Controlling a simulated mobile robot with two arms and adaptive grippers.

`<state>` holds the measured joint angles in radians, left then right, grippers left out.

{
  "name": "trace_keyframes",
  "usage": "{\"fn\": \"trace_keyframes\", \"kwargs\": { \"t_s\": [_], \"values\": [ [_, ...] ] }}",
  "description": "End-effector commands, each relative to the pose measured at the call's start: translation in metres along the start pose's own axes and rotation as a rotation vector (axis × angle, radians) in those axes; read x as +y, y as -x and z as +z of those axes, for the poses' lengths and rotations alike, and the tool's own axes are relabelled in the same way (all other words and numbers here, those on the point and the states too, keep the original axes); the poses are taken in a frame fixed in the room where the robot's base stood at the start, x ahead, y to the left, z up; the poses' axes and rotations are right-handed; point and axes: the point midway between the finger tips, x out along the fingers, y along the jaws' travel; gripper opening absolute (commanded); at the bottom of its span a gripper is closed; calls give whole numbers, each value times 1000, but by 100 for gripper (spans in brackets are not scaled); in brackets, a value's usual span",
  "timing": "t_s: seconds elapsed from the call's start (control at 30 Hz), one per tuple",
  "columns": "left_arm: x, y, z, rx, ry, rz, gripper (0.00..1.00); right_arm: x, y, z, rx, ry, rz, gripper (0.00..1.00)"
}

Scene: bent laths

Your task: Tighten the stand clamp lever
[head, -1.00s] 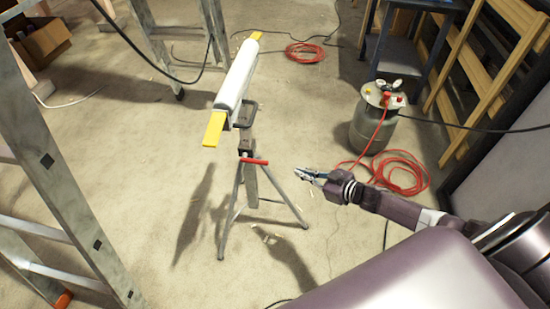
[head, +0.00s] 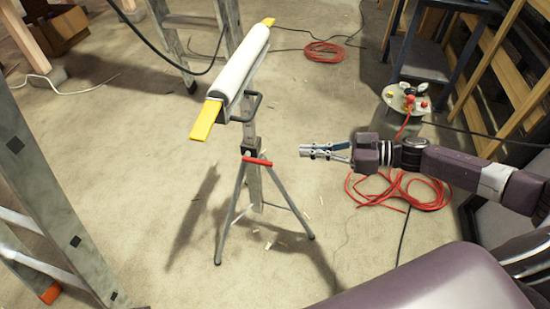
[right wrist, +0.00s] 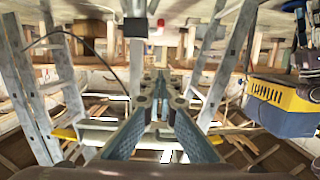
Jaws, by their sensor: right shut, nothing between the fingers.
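A grey tripod stand (head: 250,190) stands upright on the floor and carries a long white roll (head: 243,65) with yellow lath ends (head: 206,120) sticking out. The red clamp lever (head: 257,161) sits across the top of the tripod legs, just below a dark clamp block. My right gripper (head: 304,150) is shut and empty, a short way to the right of the red lever and apart from it. Its two fingers also show in the right wrist view (right wrist: 160,82), converging at the tips. My left gripper is not in view.
A metal tank (head: 405,98) and coiled red hose (head: 400,190) lie right, behind my right arm. Ladders stand at the left (head: 50,185) and back (head: 190,22). Another red coil (head: 323,53) lies at the back. The floor around the tripod is mostly clear.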

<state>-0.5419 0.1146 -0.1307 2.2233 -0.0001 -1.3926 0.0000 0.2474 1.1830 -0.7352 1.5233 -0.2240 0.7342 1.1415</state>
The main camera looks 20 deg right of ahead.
Motion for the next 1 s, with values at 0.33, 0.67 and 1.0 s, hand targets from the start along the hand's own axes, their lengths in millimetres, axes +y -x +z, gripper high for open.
{"fn": "trace_keyframes", "kwargs": {
  "t_s": [0.33, 0.67, 1.0],
  "values": [
    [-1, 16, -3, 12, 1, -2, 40, 0, -42, 0, 6, 1, 0, 0],
    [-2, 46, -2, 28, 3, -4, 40, 1, -105, 12, -1, -2, 3, 0],
    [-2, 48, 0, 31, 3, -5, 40, 1, -110, 39, 0, 1, 2, 0]
  ]
}}
